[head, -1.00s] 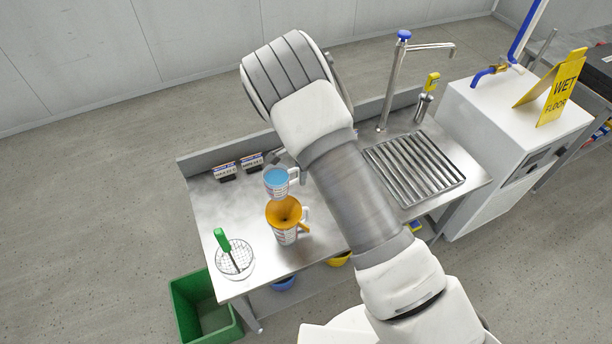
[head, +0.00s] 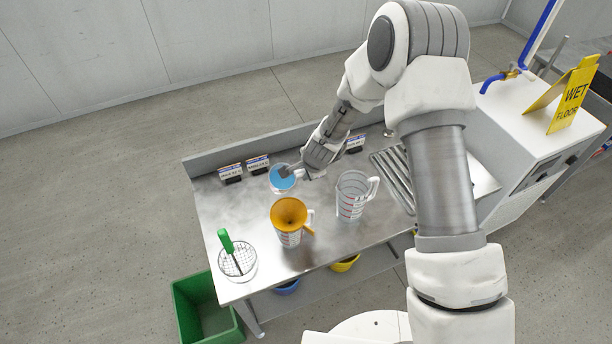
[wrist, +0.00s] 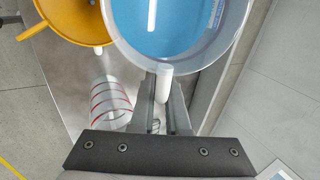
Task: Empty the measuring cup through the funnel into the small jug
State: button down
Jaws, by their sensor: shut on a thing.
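My gripper (head: 292,172) is shut on the handle of the measuring cup (head: 281,188), a clear cup with blue liquid in it. In the wrist view the fingers (wrist: 162,108) close on the pale handle, and the cup (wrist: 190,62) looks about upright. In the head view the cup is just behind the orange funnel (head: 289,212). The funnel sits in the mouth of the small jug (head: 288,239), which stands upright on the bench. The funnel (wrist: 80,22) also shows beside the cup in the wrist view. The inside of the small jug is hidden.
A larger clear jug (head: 351,203) with red marks stands right of the funnel. Label stands (head: 230,173) line the back. A green bin (head: 190,300) is on the floor.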

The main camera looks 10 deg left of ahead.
jog(key=shift+w+a+t+y+b, duration=0.15)
jog(key=shift+t+y+b, duration=0.3)
jog(key=shift+b, duration=2.05)
jog(key=shift+w+t+y+b, duration=0.2)
jog(key=shift+t+b, duration=0.45)
jog(key=shift+b, duration=1.85)
jog(key=shift+t+y+b, duration=0.35)
jog(key=shift+t+b, duration=0.25)
jog(key=shift+b, duration=1.5)
jog(key=shift+f+t+y+b, duration=0.15)
jog(key=shift+t+y+b, duration=1)
jog(key=shift+b, duration=3)
jog(key=shift+s+f+t+y+b, duration=0.1)
jog(key=shift+t+y+b, duration=0.35)
jog(key=shift+t+b, duration=1.8)
jog(key=shift+s+d+r+t+y+b, duration=0.15)
jog(key=shift+s+r+t+y+b, duration=0.2)
jog(key=shift+b, duration=1.55)
jog(key=shift+s+d+r+t+y+b, duration=0.15)
jog(key=shift+r+y+b, duration=0.3)
jog(key=shift+b, duration=1.45)
jog(key=shift+w+r, duration=0.1)
